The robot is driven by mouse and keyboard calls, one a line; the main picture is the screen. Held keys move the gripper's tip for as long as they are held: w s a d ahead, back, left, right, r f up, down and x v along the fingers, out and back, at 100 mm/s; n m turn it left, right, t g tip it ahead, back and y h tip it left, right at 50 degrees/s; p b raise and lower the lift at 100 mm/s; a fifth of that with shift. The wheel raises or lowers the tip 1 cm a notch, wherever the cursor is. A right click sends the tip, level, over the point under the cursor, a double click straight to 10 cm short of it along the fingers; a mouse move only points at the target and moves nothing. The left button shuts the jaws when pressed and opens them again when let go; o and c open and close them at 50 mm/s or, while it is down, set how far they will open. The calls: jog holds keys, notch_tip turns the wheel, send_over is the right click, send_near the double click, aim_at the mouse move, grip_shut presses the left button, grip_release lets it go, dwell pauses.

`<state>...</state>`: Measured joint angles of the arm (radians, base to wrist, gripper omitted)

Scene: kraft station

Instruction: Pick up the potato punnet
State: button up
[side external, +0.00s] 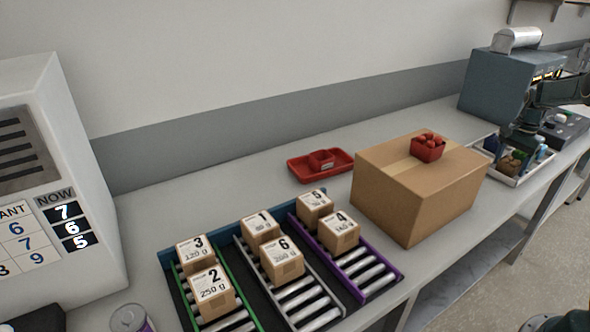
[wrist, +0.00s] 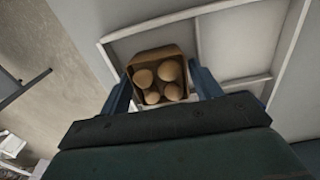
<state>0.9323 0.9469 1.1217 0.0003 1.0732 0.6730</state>
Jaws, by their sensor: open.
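The potato punnet (wrist: 152,97) is a small brown box holding several round tan potatoes, seen in the wrist view. It lies between the two blue fingers of my gripper (wrist: 161,86), one finger on each side. The fingers are open, and I cannot tell whether they touch the punnet. In the side view my gripper (side external: 522,137) is low over the white tray (side external: 518,181) at the right. A brown punnet (side external: 511,163) shows there under it, partly hidden.
A large cardboard box (side external: 385,198) with a red punnet (side external: 428,150) on top stands left of the tray. A grey machine (side external: 490,88) stands behind it. A red tray (side external: 302,174) and roller lanes (side external: 300,302) with numbered boxes are further left. Dividers (wrist: 232,84) split the white tray.

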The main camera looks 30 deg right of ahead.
aim_at(511, 160)
jog(key=c, duration=0.8)
jog(key=shift+r, duration=0.15)
notch_tip(511, 160, up, 20)
dwell(0.4)
jog(key=shift+a, duration=0.1)
dwell(0.5)
